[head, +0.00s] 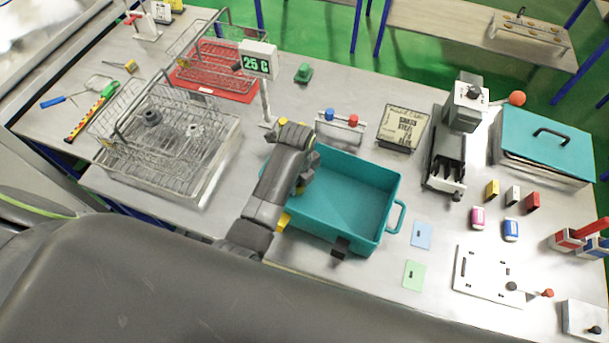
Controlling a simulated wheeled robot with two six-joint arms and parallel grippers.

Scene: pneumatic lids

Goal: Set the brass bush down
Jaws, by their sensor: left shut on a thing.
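My left gripper (303,182) reaches down over the left part of the teal tray (392,205). It is shut on the brass bush, which my own wrist and fingers hide, so its tilt and its height above the tray floor cannot be told. The visible tray floor to the right of the gripper is bare. My right gripper is not in view.
Wire baskets (165,135) stand left of the tray. A display post reading 25 C (257,62) and a stand with blue and red knobs (341,125) stand behind it. A black-and-grey machine (447,150) and a teal-lidded box (547,140) are to the right.

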